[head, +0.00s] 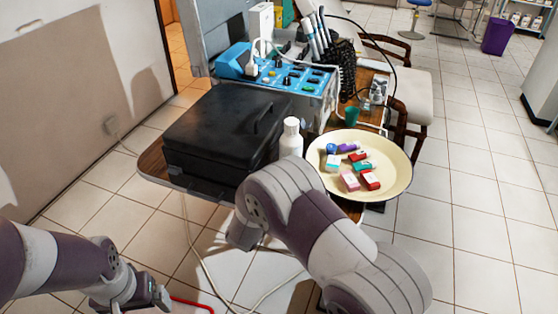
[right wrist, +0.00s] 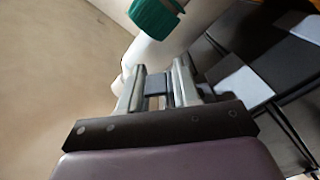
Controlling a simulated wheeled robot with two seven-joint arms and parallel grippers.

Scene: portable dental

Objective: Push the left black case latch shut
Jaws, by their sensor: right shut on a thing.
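The black case (head: 222,132) lies on the table with its lid down and a handle on top. I cannot make out its left latch in the head view. My right arm reaches up to the table's front edge, and its gripper is hidden there behind my own arm links. In the right wrist view my right gripper (right wrist: 158,80) has its fingers close together around a small dark piece (right wrist: 156,86). I cannot tell whether this piece belongs to the case. My left gripper (head: 145,294) hangs low at the bottom left, away from the case; its fingers are unclear.
A white bottle (head: 291,138) stands at the case's right, next to a cream plate (head: 322,180) of small boxes. A blue device (head: 290,80) stands behind. In the right wrist view a teal ridged cap (right wrist: 156,17) is close beyond the fingers. Cables lie on the tiled floor.

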